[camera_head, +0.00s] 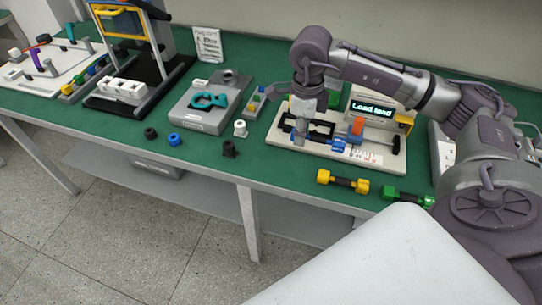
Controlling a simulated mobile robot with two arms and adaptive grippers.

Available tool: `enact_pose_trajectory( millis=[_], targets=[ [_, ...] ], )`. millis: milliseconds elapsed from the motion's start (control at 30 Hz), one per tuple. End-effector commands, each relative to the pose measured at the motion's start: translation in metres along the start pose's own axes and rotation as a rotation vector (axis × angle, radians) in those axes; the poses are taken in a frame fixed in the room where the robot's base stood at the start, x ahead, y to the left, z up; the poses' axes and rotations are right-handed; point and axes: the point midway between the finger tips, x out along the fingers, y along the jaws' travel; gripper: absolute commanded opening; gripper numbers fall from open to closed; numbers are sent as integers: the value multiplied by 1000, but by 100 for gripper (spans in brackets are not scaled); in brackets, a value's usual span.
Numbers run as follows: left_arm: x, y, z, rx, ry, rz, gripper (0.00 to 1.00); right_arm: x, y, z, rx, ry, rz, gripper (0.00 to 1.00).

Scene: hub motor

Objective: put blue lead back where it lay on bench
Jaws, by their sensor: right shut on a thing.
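The blue lead (337,146) shows as a blue end low over the front of the pale test fixture (282,148). More blue shows beside my fingers, and the middle of the lead is hidden. My right gripper (299,138) points down over the left part of the fixture and is shut on the blue lead. I cannot tell whether the lead touches the fixture. My left gripper is not in view. The green bench (220,170) carries the fixture.
A yellow lead (342,182) and a green lead (408,197) lie along the bench's front edge. The fixture's display (372,108) reads "Load lead". Black, blue and white collars (174,139) stand left of the fixture. Bare bench lies between the collars and the yellow lead.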

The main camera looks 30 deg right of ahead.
Motion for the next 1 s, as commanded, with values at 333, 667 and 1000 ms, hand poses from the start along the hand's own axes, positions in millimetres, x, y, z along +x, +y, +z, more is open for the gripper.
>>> enact_pose_trajectory(
  millis=[333,667,1000],
  targets=[
    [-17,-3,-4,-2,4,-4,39,42,29,69,-4,0,3,0],
    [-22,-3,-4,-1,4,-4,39,66,34,80,-2,3,2,0],
    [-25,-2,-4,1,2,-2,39,92,33,80,-4,0,-1,0]
  ],
)
